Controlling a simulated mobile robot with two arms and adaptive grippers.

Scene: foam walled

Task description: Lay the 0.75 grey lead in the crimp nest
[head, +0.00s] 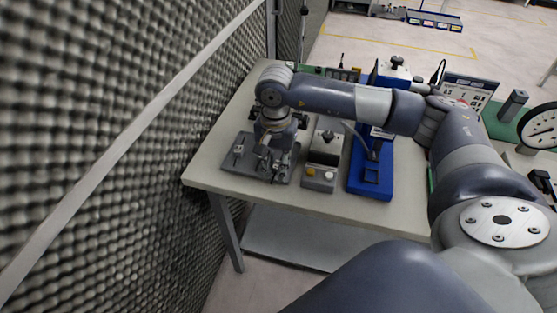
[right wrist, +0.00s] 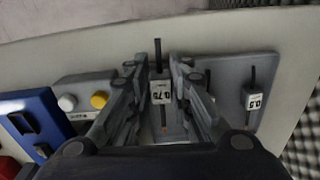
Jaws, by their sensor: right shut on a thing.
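In the right wrist view, my right gripper (right wrist: 157,68) is shut on the 0.75 grey lead, with a white "0.75" tag (right wrist: 162,92) between its fingers. A dark thin end (right wrist: 157,50) sticks out past the fingertips. In the head view, the same gripper (head: 268,158) points down over the grey base plate (head: 232,165) at the table's left; the lead is too small to make out there. A similar dark piece tagged "0.5" (right wrist: 255,100) is on the plate, apart from the gripper. I cannot tell for certain which fitting is the crimp nest. My left gripper is not in view.
A grey box (head: 318,178) with coloured buttons stands beside the plate, and a blue fixture (head: 370,187) beyond it. A foam wall (head: 120,150) runs close to the table's left side. The front table strip (head: 300,199) is clear.

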